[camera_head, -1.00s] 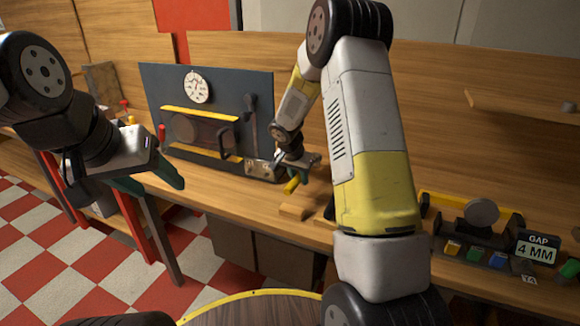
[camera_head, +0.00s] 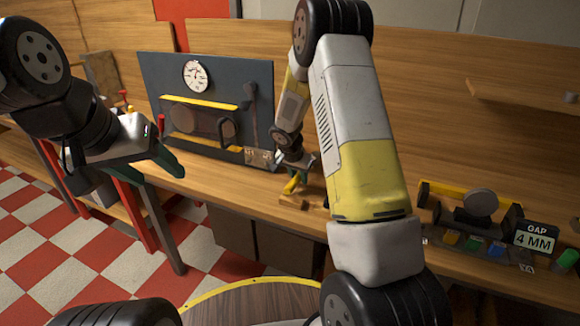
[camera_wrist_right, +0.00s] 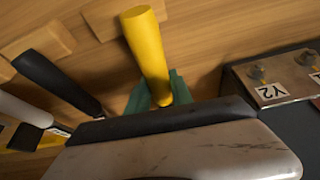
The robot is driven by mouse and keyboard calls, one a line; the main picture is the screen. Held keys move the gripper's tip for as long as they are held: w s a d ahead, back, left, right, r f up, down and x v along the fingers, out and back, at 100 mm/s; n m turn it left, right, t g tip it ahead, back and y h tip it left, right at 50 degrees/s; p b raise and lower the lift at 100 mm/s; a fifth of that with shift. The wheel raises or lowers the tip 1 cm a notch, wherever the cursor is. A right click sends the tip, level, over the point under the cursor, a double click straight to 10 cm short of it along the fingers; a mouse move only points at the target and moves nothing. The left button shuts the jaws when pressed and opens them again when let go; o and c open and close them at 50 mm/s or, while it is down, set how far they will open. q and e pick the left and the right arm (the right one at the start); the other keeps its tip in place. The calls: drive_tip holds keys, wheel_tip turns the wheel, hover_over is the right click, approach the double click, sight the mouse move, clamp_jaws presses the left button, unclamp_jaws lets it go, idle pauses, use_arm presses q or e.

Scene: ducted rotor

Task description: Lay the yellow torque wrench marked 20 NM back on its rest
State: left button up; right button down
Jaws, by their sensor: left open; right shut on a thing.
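The yellow torque wrench (camera_wrist_right: 147,48) shows in the right wrist view as a thick yellow handle between my right gripper's green fingertips (camera_wrist_right: 152,93). No 20 NM mark is readable, and its far end is hidden by the gripper body. In the head view the wrench (camera_head: 291,184) is a small yellow piece under my right gripper (camera_head: 297,172), just above the bench. Pale wooden rest blocks (camera_head: 292,201) lie below it; one block (camera_wrist_right: 105,17) is beside the handle's end in the wrist view. I cannot tell whether they touch. My left gripper (camera_head: 158,160) is open and empty, left of the panel.
A black-handled tool (camera_wrist_right: 55,80) and a white-handled one lie left of the wrench in the wrist view. A GAP 4 MM sign (camera_head: 536,240) stands far right.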

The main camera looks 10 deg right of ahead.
drive_tip(key=shift+f, duration=0.3)
drive_tip(key=c, duration=1.1)
unclamp_jaws()
drive_tip(key=shift+o, duration=0.2)
drive_tip(key=v, duration=0.7)
drive_tip(key=d+v, duration=0.1)
drive_tip(key=v, duration=0.3)
drive_tip(key=shift+s+d, duration=0.1)
drive_tip(key=s+r+n+y, duration=0.2)
drive_tip(key=s+r, duration=0.8)
drive_tip(key=r, duration=0.2)
drive_tip(key=s+a+r+n+t+y, duration=0.1)
drive_tip(key=s+r+n, duration=0.2)
drive_tip(key=s, duration=0.7)
drive_tip(key=s+a+r+n+t+y, duration=0.1)
drive_tip(key=s+r, duration=0.4)
drive_tip(key=s, duration=0.5)
drive_tip(key=shift+a+r+n+y, duration=0.25)
drive_tip(key=shift+n+y, duration=0.25)
drive_tip(key=shift+n, duration=0.6)
